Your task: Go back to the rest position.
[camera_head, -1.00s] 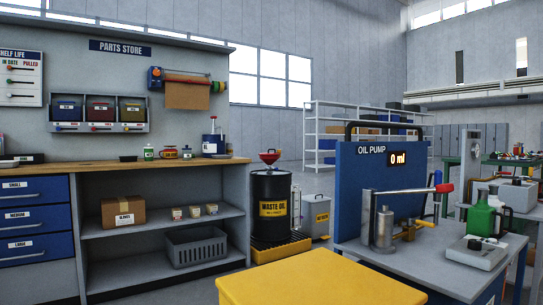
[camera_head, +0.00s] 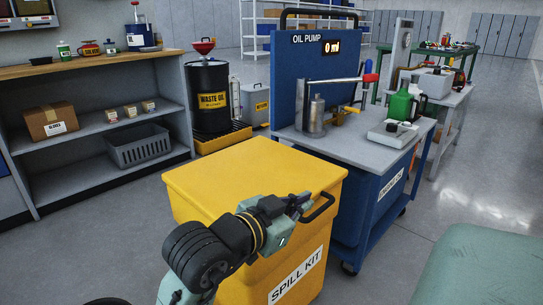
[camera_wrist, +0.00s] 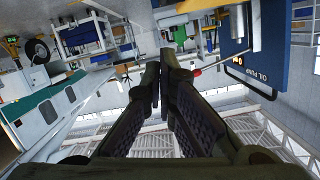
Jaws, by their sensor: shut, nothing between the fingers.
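My gripper (camera_head: 296,205) shows in the head view in front of the yellow spill kit bin (camera_head: 250,172), close to its black handle (camera_head: 318,208). I cannot tell from this view whether it touches the handle. In the wrist view my gripper (camera_wrist: 163,62) has its two dark fingers together, with nothing between them. That view is upside down, with the roof beams at the bottom of the picture.
The blue oil pump cart (camera_head: 375,200) stands right behind the bin. A waste oil drum (camera_head: 209,100) and a shelf unit (camera_head: 90,160) stand at the left. A pale green surface (camera_head: 480,265) fills the lower right corner. Grey floor (camera_head: 440,205) is clear beside the cart.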

